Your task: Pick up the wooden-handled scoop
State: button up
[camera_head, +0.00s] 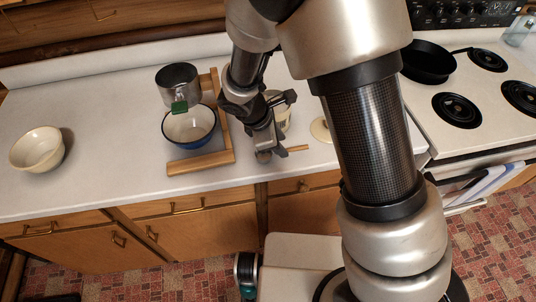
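A small scoop with a light wooden handle (295,149) lies near the front of the white counter. Its small round end (264,157) shows at the left, just below my gripper. My gripper (271,149) points down over the scoop, with its fingers close to the handle. The fingers partly cover the scoop. I cannot tell whether they touch it, or whether they are open or shut.
A wooden rack (200,163) holding a blue-rimmed bowl (188,126) and a metal cup (178,78) stands close left. A cream cup (283,118) is partly hidden behind my gripper. A cream disc (321,130) lies right. A cream bowl (37,151) sits far left.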

jog(key=x, duration=0.3)
jog(key=shift+s+f, duration=0.1)
jog(key=shift+f, duration=0.15)
jog(key=shift+c, duration=0.2)
grip_shut()
notch_tip(320, 180, up, 10)
dwell(0.3)
jog(key=c, duration=0.7)
grip_release()
